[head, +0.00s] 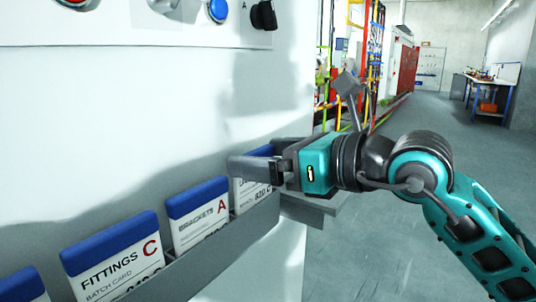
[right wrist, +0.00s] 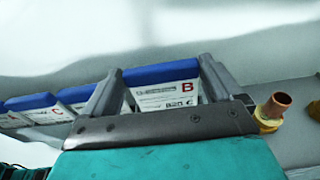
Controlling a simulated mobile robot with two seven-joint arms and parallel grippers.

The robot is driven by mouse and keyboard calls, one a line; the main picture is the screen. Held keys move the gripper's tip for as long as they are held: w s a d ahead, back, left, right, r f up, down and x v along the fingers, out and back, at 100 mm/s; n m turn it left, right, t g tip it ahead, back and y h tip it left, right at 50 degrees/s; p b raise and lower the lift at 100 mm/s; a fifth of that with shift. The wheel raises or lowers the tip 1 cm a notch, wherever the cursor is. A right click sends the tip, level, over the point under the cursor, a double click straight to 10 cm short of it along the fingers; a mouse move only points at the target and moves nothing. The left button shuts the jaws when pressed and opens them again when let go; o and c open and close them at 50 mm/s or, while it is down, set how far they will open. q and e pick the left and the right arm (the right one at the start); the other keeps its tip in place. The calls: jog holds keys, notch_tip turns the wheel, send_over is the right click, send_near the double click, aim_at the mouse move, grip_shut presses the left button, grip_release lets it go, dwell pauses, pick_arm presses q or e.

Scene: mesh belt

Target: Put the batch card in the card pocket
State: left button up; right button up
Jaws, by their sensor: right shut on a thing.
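A batch card with a blue top edge and a red B (right wrist: 160,92) is between the fingers of my right gripper (right wrist: 163,85) in the right wrist view. In the head view my right gripper (head: 255,165) is shut on this card (head: 246,194), hiding much of it. The card is upright at the far end of a grey trough (head: 232,240) on the white panel; its lower edge is hidden behind the trough's front wall. I cannot tell which part is the card pocket. My left gripper is not in view.
The BRACKETS A card (head: 199,215) and FITTINGS C card (head: 115,260) stand in the trough, with another blue-topped card (head: 22,285) at lower left. A copper pipe end (right wrist: 275,105) is right of the gripper. Open floor (head: 420,150) lies right.

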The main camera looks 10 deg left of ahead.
jog(key=shift+f, duration=0.3)
jog(key=shift+f+b, duration=0.3)
jog(key=shift+b, duration=0.1)
jog(key=o, duration=1)
jog(key=shift+d, duration=0.1)
jog(key=v, duration=1.2)
jog(key=shift+s+d+p, duration=0.25)
jog(key=shift+d+p, duration=0.05)
jog(key=shift+p, duration=0.15)
